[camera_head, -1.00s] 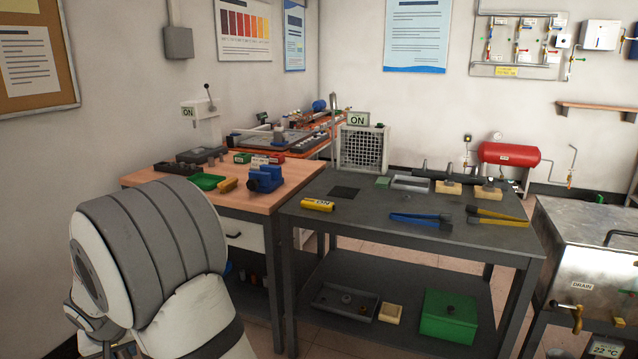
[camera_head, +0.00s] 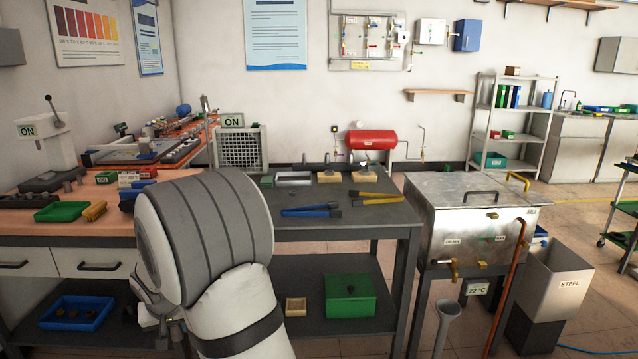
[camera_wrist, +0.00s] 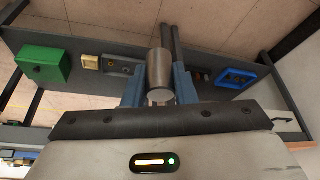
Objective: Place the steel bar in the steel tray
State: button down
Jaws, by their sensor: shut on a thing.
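In the wrist view my gripper (camera_wrist: 158,92) is shut on the steel bar (camera_wrist: 160,70), a grey metal cylinder between its blue fingers. In the head view my own arm hides the bar and most of the gripper. A light grey metal tray (camera_head: 280,178), which looks like the steel tray, lies on the back left of the dark worktable, apart from my gripper. A tall bin (camera_head: 567,275) labelled STEEL stands on the floor at the right.
Blue tongs (camera_head: 311,211) and yellow tongs (camera_head: 376,198) lie on the dark worktable (camera_head: 350,219). A green box (camera_head: 362,305) is on its lower shelf. A metal tank (camera_head: 470,215) stands to its right. A blue tray (camera_head: 60,315) is at lower left.

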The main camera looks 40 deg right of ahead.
aim_at(294, 182)
jog(key=z, duration=1)
jog(key=i, duration=1)
